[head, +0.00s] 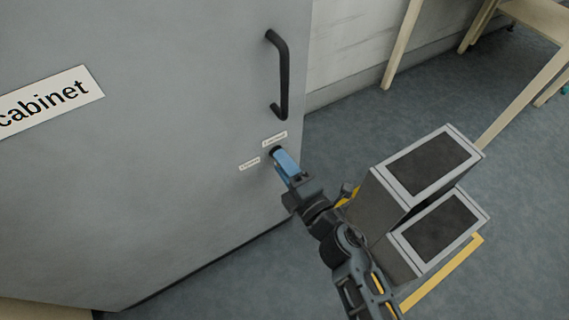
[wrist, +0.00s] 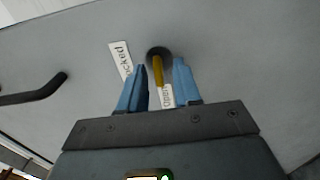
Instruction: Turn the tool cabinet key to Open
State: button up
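The grey tool cabinet door (head: 170,130) stands in front of me with a dark round lock (wrist: 158,53). A yellow key (wrist: 158,71) sits in the lock, seen only in the wrist view. The key lines up roughly toward the lower label (wrist: 167,95), whose text I cannot read clearly. A label ending in "cked" (wrist: 121,56) is left of the lock, partly behind a finger. My gripper (wrist: 161,85) has its blue fingers apart on either side of the key, with gaps showing. In the head view my gripper (head: 283,160) is at the lock and hides the key.
A black door handle (head: 281,75) is above the lock, and shows left in the wrist view (wrist: 35,94). A large sign reading "cabinet" (head: 48,100) is on the door. Wooden table legs (head: 403,45) stand at the back.

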jog(key=p+v, duration=0.1)
jog(key=v, duration=0.6)
jog(key=shift+s+d, duration=0.25)
jog(key=shift+s, duration=0.1)
